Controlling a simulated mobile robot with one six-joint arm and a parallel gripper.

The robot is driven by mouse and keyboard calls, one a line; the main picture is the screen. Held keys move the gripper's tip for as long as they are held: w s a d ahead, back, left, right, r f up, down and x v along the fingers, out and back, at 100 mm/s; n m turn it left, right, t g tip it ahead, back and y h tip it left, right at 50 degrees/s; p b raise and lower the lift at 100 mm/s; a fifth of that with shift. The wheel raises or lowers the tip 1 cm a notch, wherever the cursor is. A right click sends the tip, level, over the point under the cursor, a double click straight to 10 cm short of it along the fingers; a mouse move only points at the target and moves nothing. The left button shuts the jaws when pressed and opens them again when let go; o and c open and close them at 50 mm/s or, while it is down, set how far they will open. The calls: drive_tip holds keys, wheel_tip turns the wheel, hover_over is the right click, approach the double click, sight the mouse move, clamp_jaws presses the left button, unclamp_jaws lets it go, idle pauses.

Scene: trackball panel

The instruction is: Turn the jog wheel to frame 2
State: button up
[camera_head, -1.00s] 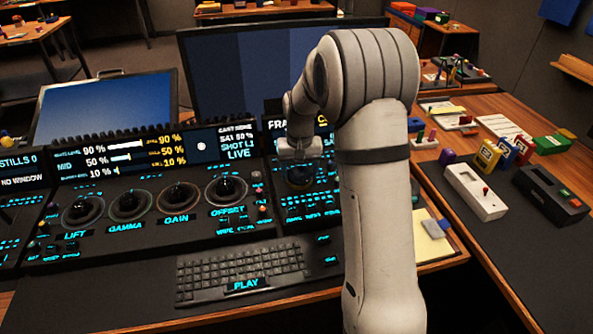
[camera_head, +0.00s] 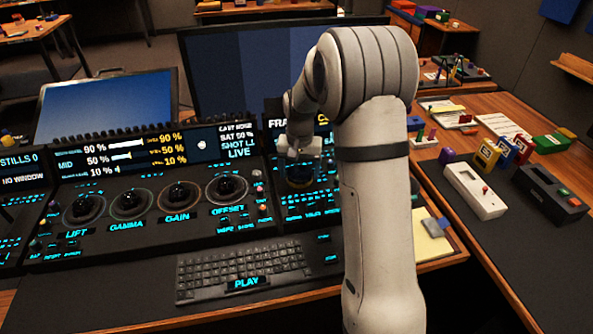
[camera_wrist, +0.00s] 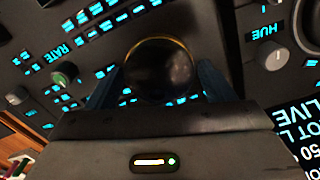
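The jog wheel, taken to be the dark glossy round control with a thin gold rim (camera_wrist: 160,68), is in the middle of the wrist view. My gripper (camera_wrist: 160,82) has its two bluish fingers on either side of it, tips close to its edges. I cannot tell whether they touch it. In the head view my gripper (camera_head: 302,165) points down at the panel right of the grading rings, mostly covering the wheel. A display (camera_head: 280,124) behind it shows "FRA"; my arm hides the rest, so no frame number is readable.
Knobs labelled RATE (camera_wrist: 65,73) and HUE (camera_wrist: 275,52) flank the wheel. Several ring controls (camera_head: 178,196) lie to the left in the head view, with a keyboard (camera_head: 243,270) in front. A monitor (camera_head: 250,65) stands behind. Small devices (camera_head: 472,190) sit on the right desk.

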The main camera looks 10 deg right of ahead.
sight(299, 172)
drive_tip(key=shift+o, duration=1.2)
wheel_tip(299, 172, up, 8)
drive_tip(key=shift+f+p, duration=0.15)
drive_tip(key=shift+p, duration=0.2)
drive_tip(key=shift+s+r, duration=0.2)
drive_tip(key=shift+r, duration=0.1)
drive_tip(key=s+r+n+t+p, duration=0.1)
drive_tip(key=s+r, duration=0.5)
drive_tip(key=s, duration=0.8)
drive_tip(key=s+r+n+t+p, duration=0.1)
drive_tip(key=s+r+p, duration=0.5)
drive_tip(key=s, duration=0.8)
drive_tip(key=shift+a+n+t, duration=0.3)
drive_tip(key=shift+a+n, duration=0.15)
drive_tip(key=shift+n, duration=0.45)
